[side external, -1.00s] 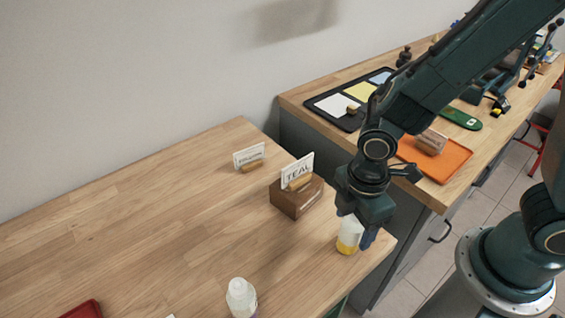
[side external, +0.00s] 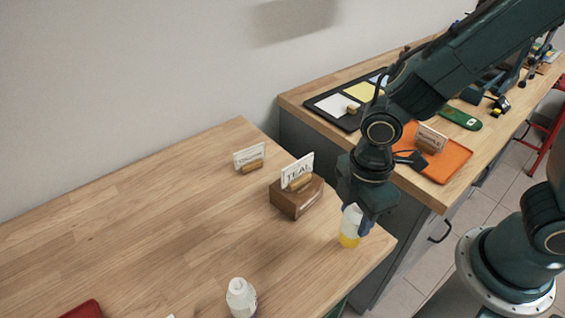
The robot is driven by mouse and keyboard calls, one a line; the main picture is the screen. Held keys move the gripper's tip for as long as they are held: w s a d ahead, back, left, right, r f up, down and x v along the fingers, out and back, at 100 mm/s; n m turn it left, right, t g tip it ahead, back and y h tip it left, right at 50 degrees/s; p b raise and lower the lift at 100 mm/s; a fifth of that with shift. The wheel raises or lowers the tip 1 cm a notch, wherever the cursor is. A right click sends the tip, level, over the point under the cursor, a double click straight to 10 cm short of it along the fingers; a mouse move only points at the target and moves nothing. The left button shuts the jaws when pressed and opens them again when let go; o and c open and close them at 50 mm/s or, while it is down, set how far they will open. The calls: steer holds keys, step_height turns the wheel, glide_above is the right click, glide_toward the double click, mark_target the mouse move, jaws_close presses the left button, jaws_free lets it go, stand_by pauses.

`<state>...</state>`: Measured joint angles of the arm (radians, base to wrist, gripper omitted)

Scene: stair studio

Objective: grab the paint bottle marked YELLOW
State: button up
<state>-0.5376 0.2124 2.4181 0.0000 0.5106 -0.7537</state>
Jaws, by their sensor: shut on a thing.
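A small bottle with yellow contents at its bottom and a pale upper part, the yellow paint bottle (side external: 349,238), is at the right end of the wooden table. My gripper (side external: 360,220) is over it from above, shut on its upper part. The bottle is upright or nearly so; I cannot tell whether its base touches the table. No YELLOW marking can be read on it, and its top is hidden by my gripper.
A wooden block (side external: 297,198) with a TEAL card stands left of my gripper. A smaller card (side external: 249,157) stands behind it. A white bottle (side external: 241,298) is at the front. A higher counter holds an orange tray (side external: 451,166).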

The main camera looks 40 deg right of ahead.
step_height(320, 180, up, 17)
steer(key=shift+r, duration=0.2)
stand_by(0.3)
steer(key=shift+w, duration=0.15)
stand_by(0.5)
